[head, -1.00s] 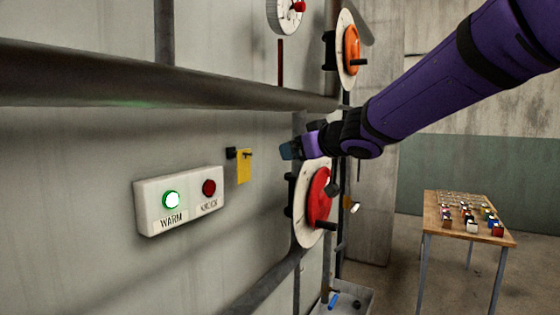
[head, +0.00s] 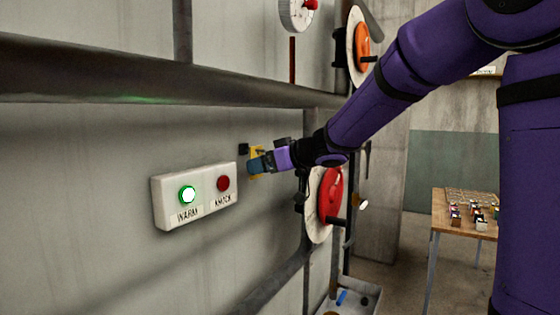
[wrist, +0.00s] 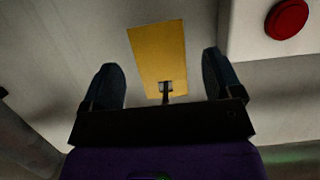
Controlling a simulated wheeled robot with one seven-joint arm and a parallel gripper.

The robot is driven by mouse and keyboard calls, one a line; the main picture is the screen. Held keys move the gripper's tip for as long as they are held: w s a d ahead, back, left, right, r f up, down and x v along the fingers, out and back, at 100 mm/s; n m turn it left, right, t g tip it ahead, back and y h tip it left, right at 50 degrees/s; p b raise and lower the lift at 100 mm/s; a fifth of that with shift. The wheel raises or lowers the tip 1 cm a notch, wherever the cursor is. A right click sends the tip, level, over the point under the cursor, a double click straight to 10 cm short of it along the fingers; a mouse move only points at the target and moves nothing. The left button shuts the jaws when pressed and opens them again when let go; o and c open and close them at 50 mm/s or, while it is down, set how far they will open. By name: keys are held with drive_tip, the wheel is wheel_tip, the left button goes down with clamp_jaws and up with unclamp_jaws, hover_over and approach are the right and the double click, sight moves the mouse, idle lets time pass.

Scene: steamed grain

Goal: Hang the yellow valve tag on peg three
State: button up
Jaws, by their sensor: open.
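The yellow valve tag (head: 256,150) is at the wall, right of a small black block (head: 243,149), mostly hidden behind my gripper in the head view. In the wrist view the tag (wrist: 155,45) is a flat yellow rectangle with a hole at its near end, where a thin dark peg (wrist: 165,97) shows. My gripper (head: 256,165) is close to the wall at the tag. In the wrist view its fingers (wrist: 160,68) are apart, one on each side of the tag, with gaps between. I cannot tell which peg is peg three.
A white box (head: 195,194) with a lit green WARM button and a red KNOCK button is just left of my gripper. A thick pipe (head: 150,85) runs above. A red valve wheel (head: 330,195) is right. A table (head: 460,228) with several small blocks stands far right.

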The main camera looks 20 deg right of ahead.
drive_tip(key=shift+x, duration=1.6)
drive_tip(key=c, duration=1)
drive_tip(key=shift+r, duration=0.2)
drive_tip(key=shift+s+d, duration=0.6)
drive_tip(key=shift+s, duration=0.15)
drive_tip(key=shift+s+d, duration=0.55)
drive_tip(key=shift+s, duration=0.25)
drive_tip(key=shift+s+d, duration=0.85)
drive_tip(key=shift+s, duration=0.3)
drive_tip(key=shift+s+d, duration=0.85)
drive_tip(key=shift+s, duration=0.35)
